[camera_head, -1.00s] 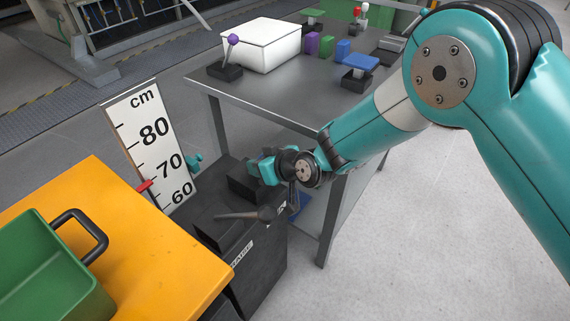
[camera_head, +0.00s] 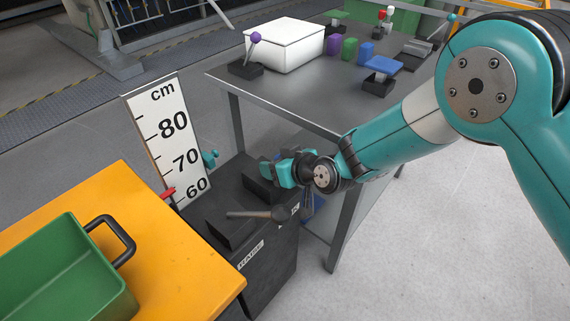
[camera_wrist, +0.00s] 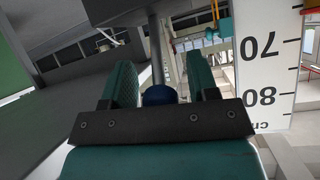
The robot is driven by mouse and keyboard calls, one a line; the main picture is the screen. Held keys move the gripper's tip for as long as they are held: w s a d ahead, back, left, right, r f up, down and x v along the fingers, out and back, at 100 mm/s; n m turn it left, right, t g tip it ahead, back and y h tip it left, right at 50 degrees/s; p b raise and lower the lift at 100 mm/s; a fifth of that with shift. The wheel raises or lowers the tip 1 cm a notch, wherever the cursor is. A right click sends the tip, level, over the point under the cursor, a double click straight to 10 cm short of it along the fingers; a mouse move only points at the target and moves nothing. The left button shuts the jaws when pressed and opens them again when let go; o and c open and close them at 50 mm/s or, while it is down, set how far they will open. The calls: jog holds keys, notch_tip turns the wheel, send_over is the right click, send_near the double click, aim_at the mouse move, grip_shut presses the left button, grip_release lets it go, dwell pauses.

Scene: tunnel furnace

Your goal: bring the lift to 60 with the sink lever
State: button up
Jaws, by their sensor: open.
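My gripper (camera_head: 275,172) is at the far part of the dark control box (camera_head: 272,275), jaws open. In the wrist view, its two fingers (camera_wrist: 160,85) stand either side of a dark blue lever knob (camera_wrist: 160,95), whose rod (camera_wrist: 155,45) runs up the picture. I cannot tell whether they touch it. My gripper hides this lever in the head view. Another lever (camera_head: 245,214) with a dark knob stands nearer, by the RAISE label (camera_head: 251,255). The white cm scale (camera_head: 172,140) reads 80, 70, 60. The lift's red pointer (camera_head: 168,194) is near 60; its exact reading is unclear.
The orange lift top (camera_head: 185,260) carries a green bin (camera_head: 60,270) with a black handle. Behind my gripper is a grey table (camera_head: 300,95) with a white box (camera_head: 285,45), a purple-knobbed lever (camera_head: 254,40) and coloured blocks. Open floor lies at the right.

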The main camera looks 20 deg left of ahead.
jog(key=v, duration=1.7)
jog(key=shift+d+r, duration=0.1)
jog(key=shift+d, duration=0.1)
jog(key=s+d+r+m+g+h, duration=0.2)
jog(key=s+d+r+h, duration=0.1)
jog(key=s+d+r, duration=0.55)
jog(key=s+d+r+m+g+h, duration=0.25)
jog(key=s+d+r, duration=0.35)
jog(key=d, duration=0.6)
notch_tip(320, 180, up, 19)
jog(key=s+d+h+p, duration=0.1)
jog(key=p, duration=1.8)
jog(key=shift+d+f+m, duration=0.15)
jog(key=shift+m, duration=0.1)
jog(key=shift+c, duration=0.2)
